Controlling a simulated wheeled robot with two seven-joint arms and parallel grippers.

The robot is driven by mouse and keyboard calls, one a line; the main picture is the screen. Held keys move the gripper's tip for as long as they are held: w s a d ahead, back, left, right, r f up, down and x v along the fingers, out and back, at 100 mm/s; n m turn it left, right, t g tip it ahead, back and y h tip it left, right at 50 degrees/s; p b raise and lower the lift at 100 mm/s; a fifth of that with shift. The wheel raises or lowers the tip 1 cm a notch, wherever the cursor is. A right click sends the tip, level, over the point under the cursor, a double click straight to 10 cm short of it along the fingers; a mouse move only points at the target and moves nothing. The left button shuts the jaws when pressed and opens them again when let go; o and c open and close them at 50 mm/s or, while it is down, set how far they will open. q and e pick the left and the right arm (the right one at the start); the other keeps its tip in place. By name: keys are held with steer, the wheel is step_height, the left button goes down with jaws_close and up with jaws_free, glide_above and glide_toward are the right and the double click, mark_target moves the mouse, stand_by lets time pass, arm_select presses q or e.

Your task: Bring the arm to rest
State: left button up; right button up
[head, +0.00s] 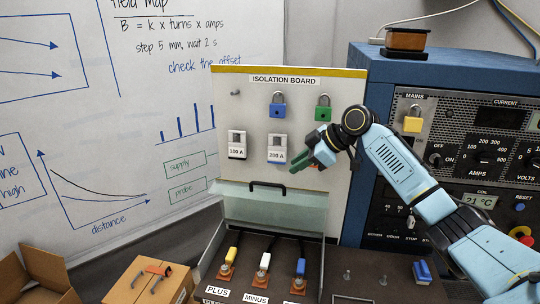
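My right arm comes in from the right in light blue with black joints. Its gripper (320,152) is in front of the isolation board (345,90), just right of the 200 A switch (276,146). Its dark green fingers point left and down. They are small and seen at an angle, so I cannot tell whether they are open or shut, or whether they touch the board. The gripper covers part of the board below the green padlock (323,112). My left gripper is not in view.
A blue padlock (278,108) and a 100 A switch (237,145) are on the board. Below is an open clear cover (270,207) above yellow, white and blue plugs (264,262). The blue power cabinet (363,90) stands right, behind my arm. Cardboard boxes (150,284) sit lower left.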

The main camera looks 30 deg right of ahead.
steer(key=s+a+f+g+h, duration=0.1)
steer(key=s+a+f, duration=0.35)
steer(key=f, duration=0.25)
steer(key=s+a+f+m+g, duration=0.1)
steer(key=s+a+f, duration=0.2)
steer(key=a+f, duration=0.25)
steer(key=s+a+f+g+h, duration=0.1)
steer(key=s+a+f, duration=0.3)
steer(key=f, duration=0.4)
steer(key=s+a+f+m+h, duration=0.2)
steer(key=s+a+m, duration=0.15)
steer(key=s, duration=0.85)
steer(key=s+a+f+m+h, duration=0.15)
steer(key=s+m, duration=0.25)
steer(key=s, duration=0.8)
step_height(320, 180, down, 29)
steer(key=s+g+b, duration=0.2)
steer(key=b, duration=0.2)
steer(key=s+d+f+g+b, duration=0.1)
steer(key=s+d+f+b, duration=0.1)
steer(key=s+f, duration=1.3)
step_height(320, 180, down, 2)
steer(key=shift+s+d, duration=0.15)
steer(key=shift+s, duration=0.1)
